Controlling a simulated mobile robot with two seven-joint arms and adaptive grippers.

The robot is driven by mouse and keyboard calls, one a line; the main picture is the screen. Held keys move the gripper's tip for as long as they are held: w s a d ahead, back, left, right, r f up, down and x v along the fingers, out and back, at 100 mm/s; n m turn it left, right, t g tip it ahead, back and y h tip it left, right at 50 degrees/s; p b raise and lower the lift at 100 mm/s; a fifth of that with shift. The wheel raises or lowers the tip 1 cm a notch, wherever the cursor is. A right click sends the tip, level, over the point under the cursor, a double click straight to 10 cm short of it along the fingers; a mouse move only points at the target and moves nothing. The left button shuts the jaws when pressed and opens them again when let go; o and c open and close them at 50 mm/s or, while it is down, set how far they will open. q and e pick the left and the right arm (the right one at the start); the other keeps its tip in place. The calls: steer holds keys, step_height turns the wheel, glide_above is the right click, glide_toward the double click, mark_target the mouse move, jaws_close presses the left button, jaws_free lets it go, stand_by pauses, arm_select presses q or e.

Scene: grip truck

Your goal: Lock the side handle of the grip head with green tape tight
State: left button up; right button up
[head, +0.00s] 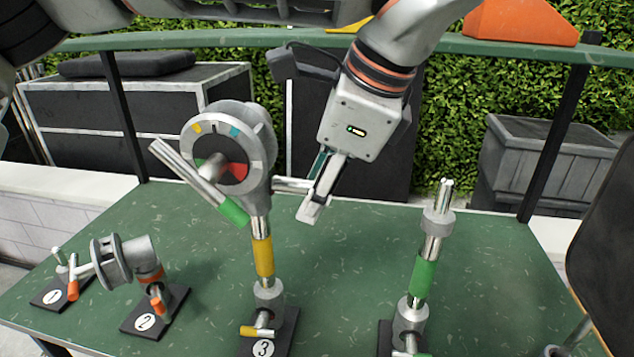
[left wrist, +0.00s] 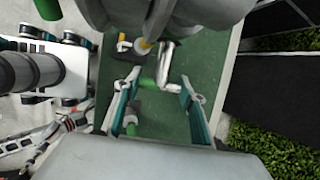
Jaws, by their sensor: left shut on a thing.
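The round grey grip head (head: 262,140) sits on a post with yellow tape (head: 263,257). A silver rod with a green-taped end (head: 234,211) slants across its face. A silver side handle (head: 290,185) sticks out from its right side. My left gripper (head: 318,190) reaches down from above and is shut on this handle, with the fingers on its outer end. The fingers partly hide the handle's end. My right gripper is out of view.
The green table holds smaller clamps on bases marked 1 and 2 (head: 144,262) at the left. A post with green tape (head: 423,278) stands at the right. A green rail (head: 230,40) runs behind. Bare tabletop (head: 345,250) lies between the posts.

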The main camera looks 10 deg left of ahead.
arm_select(q)
steer(key=o, duration=0.9)
steer(key=shift+o, duration=1.2)
steer(key=shift+r, duration=0.15)
steer(key=v, duration=1.1)
steer(key=shift+d+r, duration=0.2)
steer(key=shift+r, duration=0.15)
steer(key=shift+s, duration=0.1)
